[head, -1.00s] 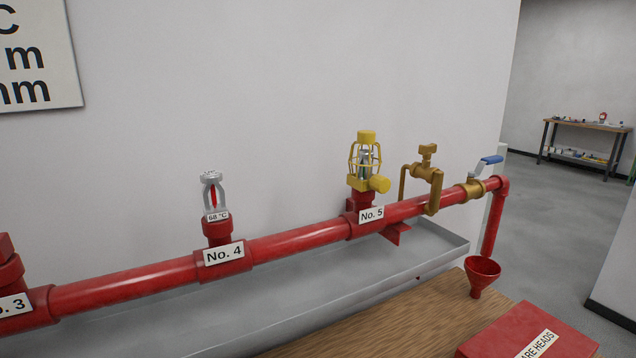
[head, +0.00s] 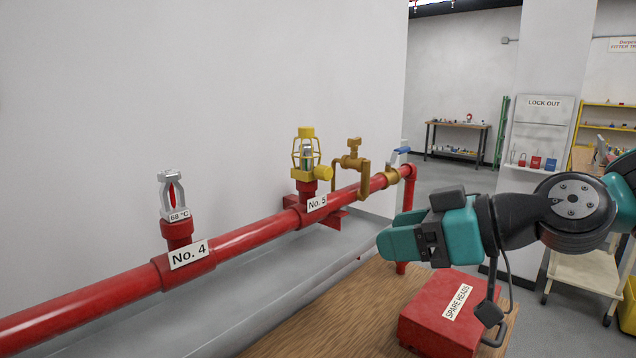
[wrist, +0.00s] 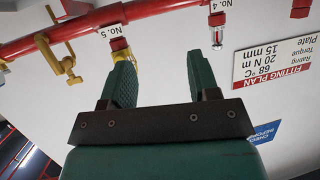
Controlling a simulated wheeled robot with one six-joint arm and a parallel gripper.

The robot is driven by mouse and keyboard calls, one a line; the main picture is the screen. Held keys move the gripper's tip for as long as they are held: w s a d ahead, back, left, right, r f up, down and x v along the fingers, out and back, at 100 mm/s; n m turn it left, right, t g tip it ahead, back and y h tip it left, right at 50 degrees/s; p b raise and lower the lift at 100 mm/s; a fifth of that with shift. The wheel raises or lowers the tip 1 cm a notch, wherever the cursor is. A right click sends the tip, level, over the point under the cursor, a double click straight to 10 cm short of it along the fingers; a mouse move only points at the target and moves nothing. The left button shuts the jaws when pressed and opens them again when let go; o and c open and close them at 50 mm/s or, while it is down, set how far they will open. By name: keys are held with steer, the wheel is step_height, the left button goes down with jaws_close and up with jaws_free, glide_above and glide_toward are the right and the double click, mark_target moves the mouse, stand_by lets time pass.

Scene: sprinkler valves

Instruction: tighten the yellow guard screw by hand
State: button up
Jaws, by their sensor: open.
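The yellow guard screw (head: 324,172) is a round knob on the right side of the yellow cage guard (head: 305,150) around the No. 5 head. My gripper (head: 391,236) is open and empty, to the right of and nearer than the guard, apart from it, its fingers pointing left. In the wrist view, which is upside down, my open fingers (wrist: 163,80) stand against the wall with nothing between them. There a bit of yellow at No. 5 (wrist: 121,53) shows behind the left finger, which hides most of the guard; I cannot make out the screw.
A red pipe (head: 245,235) runs along the wall above a grey trough (head: 262,272). A brass fitting (head: 354,164) and a blue-handled valve (head: 402,150) stand right of the guard. The No. 4 head (head: 172,196) is left. A red box (head: 440,325) sits on the wooden bench below my gripper.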

mark_target(329, 172)
steer(key=w+d+r+t+y, duration=0.25)
steer(key=w+t, duration=0.25)
steer(key=w, duration=0.3)
steer(key=shift+h, duration=0.35)
steer(key=p+x, duration=0.3)
steer(key=x, duration=0.2)
steer(key=p+x, duration=0.3)
steer(key=x, duration=0.2)
steer(key=r+p+x, duration=0.1)
steer(key=p+x, duration=0.2)
steer(key=x, duration=0.2)
steer(key=shift+w+a+f, duration=0.1)
steer(key=shift+w+a, duration=0.1)
steer(key=shift+w+a+f, duration=0.15)
steer(key=shift+w+a, duration=0.2)
steer(key=c, duration=0.9)
